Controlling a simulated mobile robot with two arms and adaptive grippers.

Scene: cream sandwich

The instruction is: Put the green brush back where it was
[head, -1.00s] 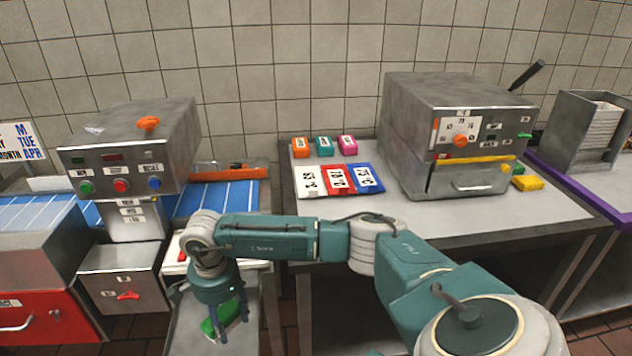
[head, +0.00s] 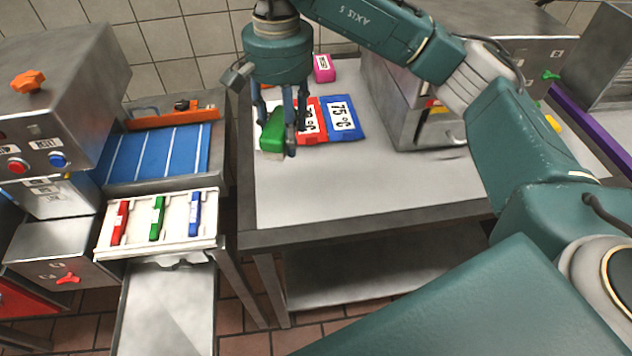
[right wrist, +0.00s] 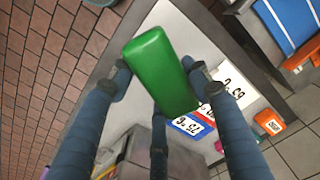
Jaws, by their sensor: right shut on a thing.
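My right gripper (head: 284,135) is shut on the green brush (head: 271,130) and holds it at the left part of the grey worktable (head: 330,190), in front of the number cards. In the right wrist view the brush (right wrist: 160,65) shows as a green block between the dark fingers (right wrist: 160,90). Whether it touches the table I cannot tell. A white tray (head: 107,243) to the left holds a red (head: 121,222), a green (head: 157,218) and a blue (head: 195,213) strip. My left gripper is not in view.
A red card (head: 311,137) and a blue card (head: 343,119) lie behind the brush, with a pink block (head: 324,68) further back. A steel machine (head: 405,110) stands to the right. The table front is clear. A steel chute (head: 165,310) lies below the tray.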

